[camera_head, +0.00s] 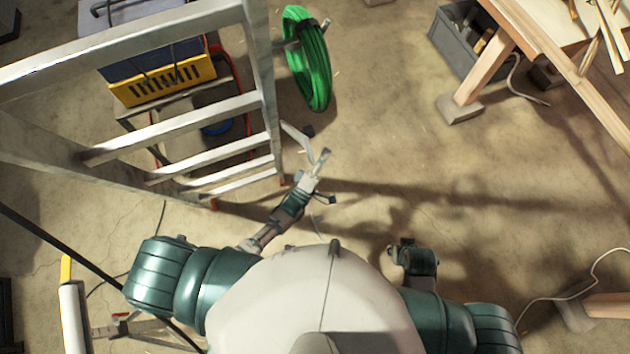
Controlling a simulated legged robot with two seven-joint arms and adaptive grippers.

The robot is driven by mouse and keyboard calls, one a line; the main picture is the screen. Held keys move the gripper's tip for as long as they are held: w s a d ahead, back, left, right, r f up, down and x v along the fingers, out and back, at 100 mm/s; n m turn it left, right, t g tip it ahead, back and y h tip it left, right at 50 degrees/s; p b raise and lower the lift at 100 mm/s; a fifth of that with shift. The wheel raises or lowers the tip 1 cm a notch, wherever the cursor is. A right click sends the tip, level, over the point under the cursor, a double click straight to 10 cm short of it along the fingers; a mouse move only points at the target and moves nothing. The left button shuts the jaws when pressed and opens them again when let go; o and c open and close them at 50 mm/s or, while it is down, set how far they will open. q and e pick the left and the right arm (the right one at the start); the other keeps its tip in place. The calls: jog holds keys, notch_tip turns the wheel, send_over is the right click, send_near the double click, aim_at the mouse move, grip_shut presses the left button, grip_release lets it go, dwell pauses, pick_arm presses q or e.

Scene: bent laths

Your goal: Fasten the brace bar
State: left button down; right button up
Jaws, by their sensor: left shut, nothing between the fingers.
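An aluminium stepladder (262,75) stands at the upper left with its rungs toward me. A thin grey bar (293,135) with a dark end sits beside the ladder's right rail. I cannot tell for certain whether it is the brace bar, or how it is joined. My left gripper (321,164) is just right of the ladder's lower end, close below the grey bar. It is shut and empty, and I cannot tell whether it touches the bar.
A green hose coil (308,62) hangs beside the ladder's right rail. A blue and yellow case (160,78) is behind the rungs. A grey crate (458,42) and a wooden trestle (485,68) stand at the upper right. The floor (410,150) right of the ladder is clear.

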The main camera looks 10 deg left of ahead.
pick_arm(q)
notch_tip(320, 180, down, 18)
jog(key=s+a+m+g+y, duration=0.2)
jog(key=m+g+y, duration=0.1)
jog(key=g, duration=0.3)
jog(key=shift+s+a+m+g+y+b, duration=0.2)
jog(key=shift+s+m+g+y+b, duration=0.15)
jog(key=shift+m, duration=0.55)
jog(key=shift+d, duration=0.15)
